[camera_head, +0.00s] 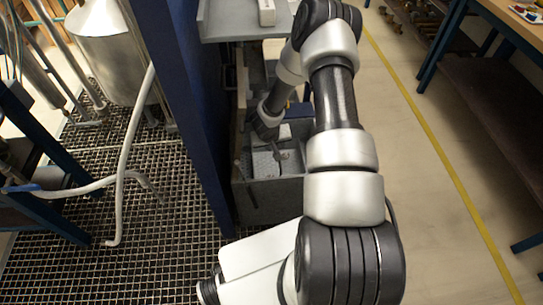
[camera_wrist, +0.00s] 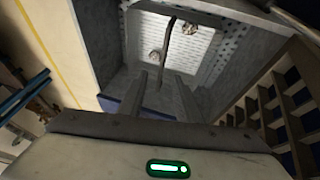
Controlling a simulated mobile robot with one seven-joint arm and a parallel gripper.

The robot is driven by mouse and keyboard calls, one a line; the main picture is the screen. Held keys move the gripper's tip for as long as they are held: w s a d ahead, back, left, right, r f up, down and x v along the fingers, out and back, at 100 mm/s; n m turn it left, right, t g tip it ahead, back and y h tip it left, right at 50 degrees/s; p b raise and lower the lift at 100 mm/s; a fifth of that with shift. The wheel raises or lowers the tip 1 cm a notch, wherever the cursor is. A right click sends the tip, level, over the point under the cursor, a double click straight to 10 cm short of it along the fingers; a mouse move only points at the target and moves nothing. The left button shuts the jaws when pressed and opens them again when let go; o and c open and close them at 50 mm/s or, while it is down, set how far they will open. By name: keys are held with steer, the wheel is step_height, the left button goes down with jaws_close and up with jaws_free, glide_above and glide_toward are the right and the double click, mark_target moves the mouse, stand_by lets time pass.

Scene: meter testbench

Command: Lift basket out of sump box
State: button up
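The grey sump box (camera_head: 268,202) stands open below a grey shelf in the head view. The basket (camera_head: 264,166) is a pale perforated tray inside it. In the wrist view the basket (camera_wrist: 201,44) lies ahead, with a dark thin handle bar (camera_wrist: 167,45) running across it. Two small brownish lumps show beside the bar. My gripper (camera_wrist: 160,88) has its two grey fingers apart and pointing towards the basket. The bar appears in line with the gap between them; I cannot tell whether it is between the fingertips. In the head view my wrist reaches into the box opening and hides part of it.
A grey shelf (camera_head: 240,22) overhangs the box, and a blue post (camera_head: 186,100) stands close on its left. A compartmented wooden rack (camera_wrist: 285,108) is at the right in the wrist view. Floor right of my arm is clear up to a workbench (camera_head: 500,25).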

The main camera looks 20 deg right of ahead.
steer(key=b+x, duration=0.1)
steer(key=x, duration=0.3)
steer(key=b+x, duration=0.1)
steer(key=x, duration=0.3)
steer(key=b+x, duration=0.1)
steer(key=x, duration=0.3)
steer(key=shift+w+a+f, duration=0.2)
steer(key=shift+f, duration=0.1)
steer(key=shift+c, duration=0.3)
jaws_close()
steer(key=shift+r, duration=0.1)
